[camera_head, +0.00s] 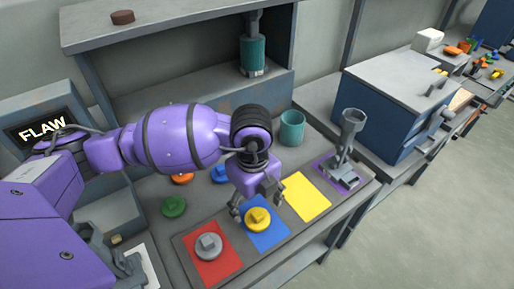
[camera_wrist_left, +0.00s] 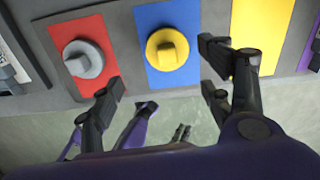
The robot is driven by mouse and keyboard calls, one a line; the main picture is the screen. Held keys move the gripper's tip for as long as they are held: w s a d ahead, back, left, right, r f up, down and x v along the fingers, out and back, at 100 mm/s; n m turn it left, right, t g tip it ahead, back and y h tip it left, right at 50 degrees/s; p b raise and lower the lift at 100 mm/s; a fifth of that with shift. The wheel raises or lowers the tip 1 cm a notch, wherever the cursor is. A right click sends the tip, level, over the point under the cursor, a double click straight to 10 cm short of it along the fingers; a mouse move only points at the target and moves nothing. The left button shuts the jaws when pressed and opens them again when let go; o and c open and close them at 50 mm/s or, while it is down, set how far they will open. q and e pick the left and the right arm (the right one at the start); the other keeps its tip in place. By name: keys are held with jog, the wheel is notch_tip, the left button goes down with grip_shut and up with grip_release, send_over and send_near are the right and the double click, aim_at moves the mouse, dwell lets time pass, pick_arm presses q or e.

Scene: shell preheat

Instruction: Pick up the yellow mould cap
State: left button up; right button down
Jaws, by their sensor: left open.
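The yellow mould cap (camera_head: 258,219) is a round disc with a raised block grip on top. It sits on the blue square (camera_head: 271,238) of the grey work board and also shows in the left wrist view (camera_wrist_left: 167,49). My left gripper (camera_head: 257,206) is open and empty just above it, with its fingers spread to either side of the cap. The fingers also show in the left wrist view (camera_wrist_left: 165,72), apart from the cap.
A grey cap (camera_head: 208,246) sits on the red square (camera_head: 219,265) to the left. The yellow square (camera_head: 306,196) to the right is bare. Green (camera_head: 174,206), orange (camera_head: 182,179) and blue (camera_head: 221,174) caps lie behind. A teal cup (camera_head: 292,128) and a grey stand (camera_head: 350,138) are farther back.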

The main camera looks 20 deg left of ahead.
aim_at(256, 214)
pick_arm(q)
jog(key=shift+w+a+f, duration=0.1)
jog(key=shift+w+f, duration=0.05)
jog(key=shift+w, duration=0.45)
jog(key=shift+f, duration=0.3)
jog(key=shift+s+f, duration=0.3)
jog(key=shift+f, duration=0.35)
jog(key=shift+s+f, duration=0.25)
jog(key=shift+f, duration=0.35)
jog(key=f, duration=0.4)
jog(key=shift+w+d, duration=0.25)
jog(key=shift+w, duration=0.05)
jog(key=c, duration=1.2)
pick_arm(e)
jog(key=shift+s+d+f, duration=0.15)
jog(key=shift+s+f, duration=0.2)
jog(key=shift+s, duration=0.1)
